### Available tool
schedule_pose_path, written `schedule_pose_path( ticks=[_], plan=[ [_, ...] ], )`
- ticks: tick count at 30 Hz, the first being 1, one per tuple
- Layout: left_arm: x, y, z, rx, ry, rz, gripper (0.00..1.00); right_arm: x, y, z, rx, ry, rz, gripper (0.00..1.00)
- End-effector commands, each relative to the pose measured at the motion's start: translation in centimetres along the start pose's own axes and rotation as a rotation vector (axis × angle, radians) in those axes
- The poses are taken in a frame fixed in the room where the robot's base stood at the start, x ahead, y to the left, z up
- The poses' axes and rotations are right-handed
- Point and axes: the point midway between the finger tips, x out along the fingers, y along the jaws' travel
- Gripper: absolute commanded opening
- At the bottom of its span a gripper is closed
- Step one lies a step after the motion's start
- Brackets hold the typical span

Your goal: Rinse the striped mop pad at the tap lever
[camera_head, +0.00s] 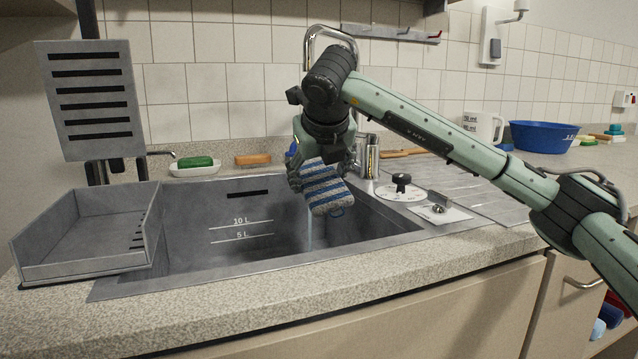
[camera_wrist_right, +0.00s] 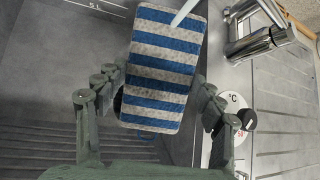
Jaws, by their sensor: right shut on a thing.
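The striped mop pad (camera_head: 326,192), blue and grey, hangs tilted over the sink (camera_head: 215,258). My right gripper (camera_head: 312,165) is shut on it; in the right wrist view the pad (camera_wrist_right: 160,70) sits between the two fingers. The chrome tap spout (camera_head: 330,32) arches up behind my right wrist, which hides part of the tap. In the right wrist view the chrome tap body (camera_wrist_right: 262,42) is at the upper right. A thin pale water stream (camera_wrist_right: 184,12) meets the pad's top edge, and a faint trickle shows below the pad in the head view. My left gripper is out of view.
A grey tray (camera_head: 85,262) stands at the sink's left, below a slotted panel (camera_head: 90,100). A green sponge (camera_head: 195,162) lies in a white dish. A round °C dial (camera_head: 402,190), a white mug (camera_head: 482,128) and a blue bowl (camera_head: 543,136) are to the right.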

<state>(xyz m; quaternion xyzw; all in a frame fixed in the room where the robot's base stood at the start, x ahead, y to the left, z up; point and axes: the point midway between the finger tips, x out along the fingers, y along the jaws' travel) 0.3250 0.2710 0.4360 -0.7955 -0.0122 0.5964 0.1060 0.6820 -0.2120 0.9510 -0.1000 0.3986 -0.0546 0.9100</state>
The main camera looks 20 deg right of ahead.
Motion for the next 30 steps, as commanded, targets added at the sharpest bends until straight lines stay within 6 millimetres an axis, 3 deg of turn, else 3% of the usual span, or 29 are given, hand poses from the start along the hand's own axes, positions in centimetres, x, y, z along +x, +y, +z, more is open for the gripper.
schedule_pose_path(
  ticks=[8,30],
  plan=[
    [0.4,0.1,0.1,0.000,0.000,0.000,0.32,-0.3,0.2,-0.3,0.000,-0.003,0.001,0.34],
    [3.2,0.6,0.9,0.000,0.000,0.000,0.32,-4.4,1.3,-4.4,0.000,-0.003,0.001,0.34]
  ],
)
